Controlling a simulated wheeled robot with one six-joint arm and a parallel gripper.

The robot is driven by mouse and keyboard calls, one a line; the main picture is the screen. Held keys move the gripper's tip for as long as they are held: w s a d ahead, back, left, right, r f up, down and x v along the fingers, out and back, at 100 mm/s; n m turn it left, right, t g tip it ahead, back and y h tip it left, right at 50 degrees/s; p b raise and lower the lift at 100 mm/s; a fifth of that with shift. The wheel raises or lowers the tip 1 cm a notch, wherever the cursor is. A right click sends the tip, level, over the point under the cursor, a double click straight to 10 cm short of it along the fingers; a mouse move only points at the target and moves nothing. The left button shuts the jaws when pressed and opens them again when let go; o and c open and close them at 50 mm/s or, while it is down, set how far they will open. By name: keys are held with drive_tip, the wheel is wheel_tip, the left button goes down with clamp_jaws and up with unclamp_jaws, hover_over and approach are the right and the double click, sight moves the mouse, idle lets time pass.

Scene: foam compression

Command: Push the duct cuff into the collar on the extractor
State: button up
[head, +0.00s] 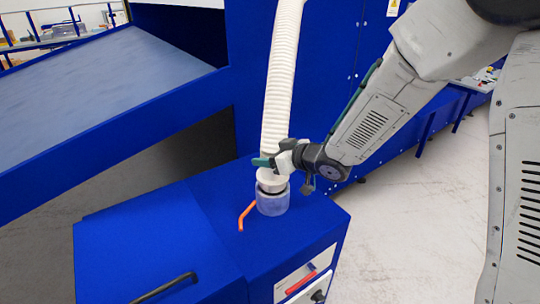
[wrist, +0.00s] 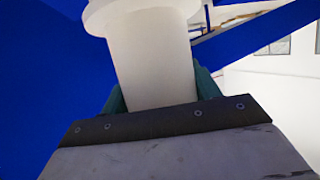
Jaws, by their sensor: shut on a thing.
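The white cuff (head: 270,177) hangs at the lower end of a ribbed white duct (head: 282,75) in the head view. My gripper (head: 268,162) is shut on the cuff, its green fingers on either side. The wrist view shows the cuff (wrist: 150,60) upright between the green fingertips (wrist: 160,92), with a wider white flange at the top. The clear collar (head: 272,203) stands on top of the blue extractor (head: 320,222), with a dark ring at its upper edge. The cuff is directly above the collar's mouth; I cannot tell how far it is in.
An orange lever (head: 246,214) sticks out at the collar's left. A black handle (head: 165,288) is on the blue lid at the front left. A red handle (head: 301,283) is on the extractor's front. A large blue machine (head: 250,60) stands close behind.

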sight(270, 182)
drive_tip(key=shift+f, duration=1.8)
idle(0.9)
drive_tip(key=o, duration=1.2)
